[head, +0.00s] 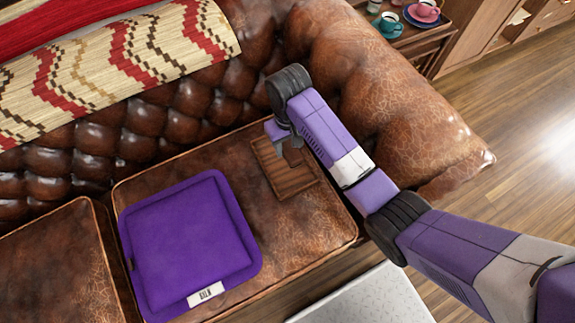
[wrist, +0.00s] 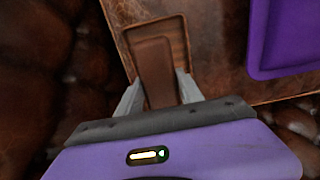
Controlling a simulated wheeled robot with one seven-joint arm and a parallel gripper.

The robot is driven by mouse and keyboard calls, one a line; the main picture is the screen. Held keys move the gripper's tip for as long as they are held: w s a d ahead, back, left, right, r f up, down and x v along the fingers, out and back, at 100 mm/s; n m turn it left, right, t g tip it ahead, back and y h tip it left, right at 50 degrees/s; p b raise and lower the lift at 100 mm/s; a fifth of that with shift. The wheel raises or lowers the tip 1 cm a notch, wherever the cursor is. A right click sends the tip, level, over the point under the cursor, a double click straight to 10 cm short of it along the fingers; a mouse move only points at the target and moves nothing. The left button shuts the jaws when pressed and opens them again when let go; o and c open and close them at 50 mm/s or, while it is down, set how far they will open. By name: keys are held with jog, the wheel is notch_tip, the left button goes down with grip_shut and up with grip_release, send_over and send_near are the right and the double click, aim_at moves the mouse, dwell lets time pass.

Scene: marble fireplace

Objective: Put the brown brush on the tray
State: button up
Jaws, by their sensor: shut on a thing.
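The brown brush (wrist: 155,72) is a flat brown block in the wrist view, held between the two fingers of my gripper (wrist: 158,92). Its far end overlaps the tray in that view. A small part of the brush (head: 294,157) shows in the head view, below my gripper (head: 284,146). The tray (head: 296,187) is a wooden rectangle lying on the brown leather sofa cushion. Its raised rim (wrist: 184,32) also shows in the wrist view. My gripper is over the tray, and I cannot tell whether the brush touches it.
A purple cushion (head: 187,242) lies on the seat left of the tray. The sofa's tufted back (head: 120,125) and rolled arm (head: 410,120) rise beside it. A side table with teal (head: 388,24) and pink cups stands beyond the sofa arm.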

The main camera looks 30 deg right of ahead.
aim_at(288, 170)
notch_tip(288, 170, down, 13)
jog(key=b, duration=0.3)
jog(key=shift+r, duration=0.1)
jog(key=shift+f, duration=0.2)
jog(key=o, duration=1.3)
notch_tip(288, 170, up, 12)
jog(key=p, duration=0.3)
jog(key=shift+r, duration=0.2)
